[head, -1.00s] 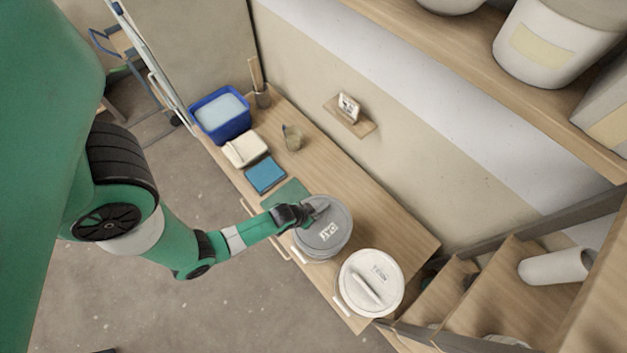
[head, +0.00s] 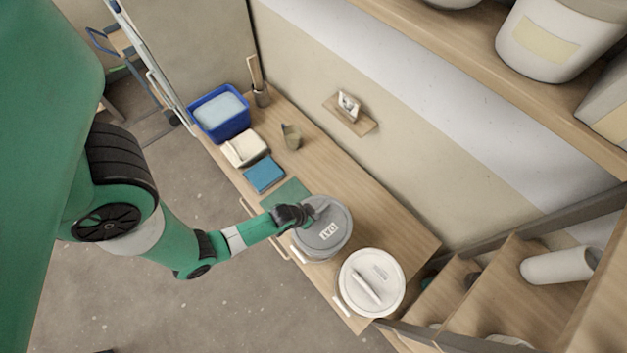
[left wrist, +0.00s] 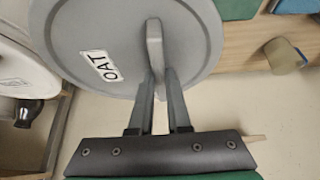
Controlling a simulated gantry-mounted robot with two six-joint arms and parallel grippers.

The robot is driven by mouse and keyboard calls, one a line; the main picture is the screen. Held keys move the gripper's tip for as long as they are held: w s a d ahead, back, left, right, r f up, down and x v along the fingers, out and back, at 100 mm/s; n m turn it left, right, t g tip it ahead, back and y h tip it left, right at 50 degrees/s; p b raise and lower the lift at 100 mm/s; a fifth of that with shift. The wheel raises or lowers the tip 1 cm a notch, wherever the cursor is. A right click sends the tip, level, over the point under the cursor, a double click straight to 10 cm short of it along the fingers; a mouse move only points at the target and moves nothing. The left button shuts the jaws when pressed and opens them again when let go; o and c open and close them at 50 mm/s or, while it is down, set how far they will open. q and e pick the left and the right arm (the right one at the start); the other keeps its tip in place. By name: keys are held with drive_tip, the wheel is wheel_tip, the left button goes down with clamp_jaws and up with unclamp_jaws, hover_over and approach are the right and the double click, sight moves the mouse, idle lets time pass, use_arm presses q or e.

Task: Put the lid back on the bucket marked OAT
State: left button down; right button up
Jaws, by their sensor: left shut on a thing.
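The grey round lid marked OAT (head: 335,216) lies at the bucket on the front part of the wooden counter. Its upright handle (left wrist: 154,40) and white OAT label show in the left wrist view. My left gripper (head: 308,213) is shut on this handle, its two fingers (left wrist: 157,78) on either side of it. The bucket under the lid shows only as a sliver at the lid's lower edge. I cannot tell whether the lid is seated or just above the rim. My right gripper is not in view.
A white bucket with a white lid (head: 385,272) stands close beside, at the lower right. A blue tub (head: 222,132), a cream cloth (head: 243,148), a blue book (head: 264,174) and a cup (head: 291,137) stand further back. Free counter (head: 370,215) lies toward the wall.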

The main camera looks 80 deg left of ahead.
use_arm(q)
drive_tip(key=shift+f+b, duration=0.65)
drive_tip(key=shift+f, duration=0.2)
idle(1.1)
drive_tip(key=shift+c, duration=1.6)
unclamp_jaws()
wheel_tip(320, 180, up, 7)
drive_tip(key=p, duration=0.7)
drive_tip(key=shift+r, duration=0.1)
clamp_jaws()
